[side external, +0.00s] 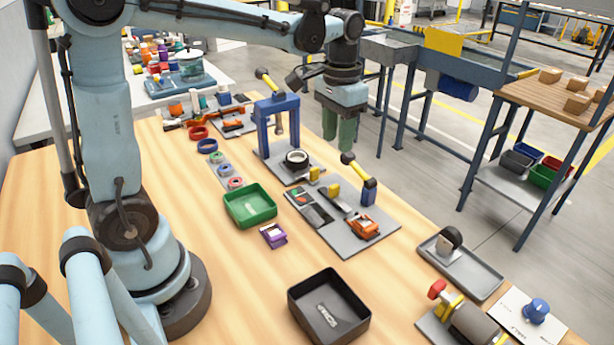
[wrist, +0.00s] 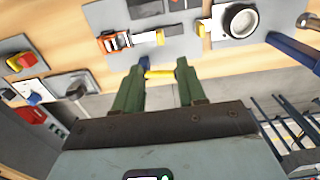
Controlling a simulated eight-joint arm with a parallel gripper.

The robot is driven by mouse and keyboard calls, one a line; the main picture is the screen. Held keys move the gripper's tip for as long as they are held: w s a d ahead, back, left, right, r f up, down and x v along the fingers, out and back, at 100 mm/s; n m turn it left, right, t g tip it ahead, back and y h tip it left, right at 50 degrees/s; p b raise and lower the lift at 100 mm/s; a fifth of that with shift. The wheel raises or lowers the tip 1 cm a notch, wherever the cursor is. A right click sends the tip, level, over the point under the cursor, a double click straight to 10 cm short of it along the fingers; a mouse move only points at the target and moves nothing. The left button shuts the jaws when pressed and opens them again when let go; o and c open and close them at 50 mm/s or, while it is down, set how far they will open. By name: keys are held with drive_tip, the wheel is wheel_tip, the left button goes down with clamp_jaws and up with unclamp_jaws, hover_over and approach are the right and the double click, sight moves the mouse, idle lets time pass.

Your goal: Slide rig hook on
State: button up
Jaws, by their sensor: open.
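My gripper (side external: 338,143) has green fingers that point down, apart and empty, above the far edge of the table. It also shows in the wrist view (wrist: 160,66). A blue post (side external: 368,196) at the end of a grey board carries a yellow bar with black ends (side external: 358,170), tilted. In the wrist view the yellow bar (wrist: 160,74) appears between and beyond my fingertips, clear of them. A blue arch-shaped rig (side external: 276,106) stands left of my gripper, with a yellow-and-black piece (side external: 266,80) at its top and a dark piece hanging inside. I cannot tell which part is the hook.
The grey board (side external: 350,242) holds an orange piece (side external: 364,226) and other fixtures. A green tray (side external: 250,212), a purple block (side external: 273,236) and a black bin (side external: 330,306) stand nearer. A grey tray (side external: 478,275) lies right. Bare wood lies left of the bin.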

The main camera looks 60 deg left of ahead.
sight(334, 186)
wheel_tip(334, 186, down, 12)
drive_tip(key=shift+r, duration=0.1)
idle(0.5)
clamp_jaws()
idle(0.3)
